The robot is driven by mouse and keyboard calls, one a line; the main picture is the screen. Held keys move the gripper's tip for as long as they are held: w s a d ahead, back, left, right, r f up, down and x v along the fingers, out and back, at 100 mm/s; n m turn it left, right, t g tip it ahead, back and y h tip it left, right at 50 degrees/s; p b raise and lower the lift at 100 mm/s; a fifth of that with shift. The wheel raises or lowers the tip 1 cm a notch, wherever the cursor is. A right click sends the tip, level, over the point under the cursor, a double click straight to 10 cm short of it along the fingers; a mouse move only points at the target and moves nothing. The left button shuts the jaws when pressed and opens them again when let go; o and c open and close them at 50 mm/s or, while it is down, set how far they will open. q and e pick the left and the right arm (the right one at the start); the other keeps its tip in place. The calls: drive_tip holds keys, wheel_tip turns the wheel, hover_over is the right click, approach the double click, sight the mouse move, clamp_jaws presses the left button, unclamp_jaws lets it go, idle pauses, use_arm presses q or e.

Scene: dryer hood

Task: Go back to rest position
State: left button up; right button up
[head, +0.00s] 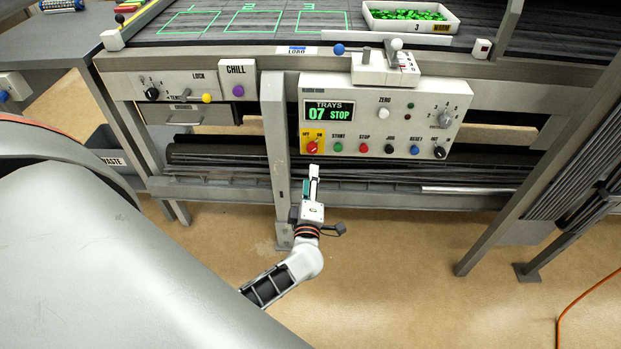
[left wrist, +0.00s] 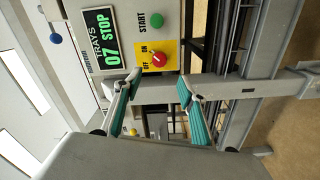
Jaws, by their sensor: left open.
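My left gripper (head: 309,182) is in front of the control panel (head: 375,104), just below its yellow OFF/ON plate (head: 304,136). In the left wrist view the gripper (left wrist: 159,80) is open, its two teal-padded fingers spread with nothing between them. The red knob (head: 312,147) on the yellow plate also shows in the left wrist view (left wrist: 159,59), beyond the fingertips and apart from them. I cannot tell which way the knob points. The display (head: 330,111) reads TRAYS 07 STOP. My right gripper is not in view.
A grey upright post (head: 276,150) stands close beside my left gripper. A roller and rails (head: 215,155) run under the bench. A white tray of green pieces (head: 408,28) sits on the dark belt (head: 250,22). Open floor (head: 400,270) lies below; an orange cable (head: 580,300) is at right.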

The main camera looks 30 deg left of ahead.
use_arm(q)
drive_tip(key=shift+d, duration=0.1)
drive_tip(key=s+d+m+t+h+p, duration=0.1)
drive_tip(key=s+d+m+h, duration=0.35)
drive_tip(key=d+m, duration=0.25)
drive_tip(key=s+d+m+t+h+p, duration=0.1)
drive_tip(key=s+d+m+h, duration=0.3)
drive_tip(key=d+m+h, duration=0.3)
drive_tip(key=s+d+f+m+g, duration=0.1)
drive_tip(key=s+f+m+g, duration=0.2)
drive_tip(key=s+m, duration=0.2)
drive_tip(key=s+d+f+m+g, duration=0.1)
drive_tip(key=s+f+m+g, duration=0.2)
drive_tip(key=s+m, duration=0.3)
drive_tip(key=s+f, duration=0.1)
drive_tip(key=s, duration=0.4)
drive_tip(key=shift+f+m+g+p, duration=0.15)
drive_tip(key=shift+m+g+p, duration=0.15)
drive_tip(key=shift+g+p, duration=0.1)
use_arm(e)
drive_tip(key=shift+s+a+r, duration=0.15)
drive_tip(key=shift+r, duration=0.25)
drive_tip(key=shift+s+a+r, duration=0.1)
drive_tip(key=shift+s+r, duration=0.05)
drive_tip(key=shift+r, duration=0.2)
use_arm(q)
drive_tip(key=shift+w, duration=0.1)
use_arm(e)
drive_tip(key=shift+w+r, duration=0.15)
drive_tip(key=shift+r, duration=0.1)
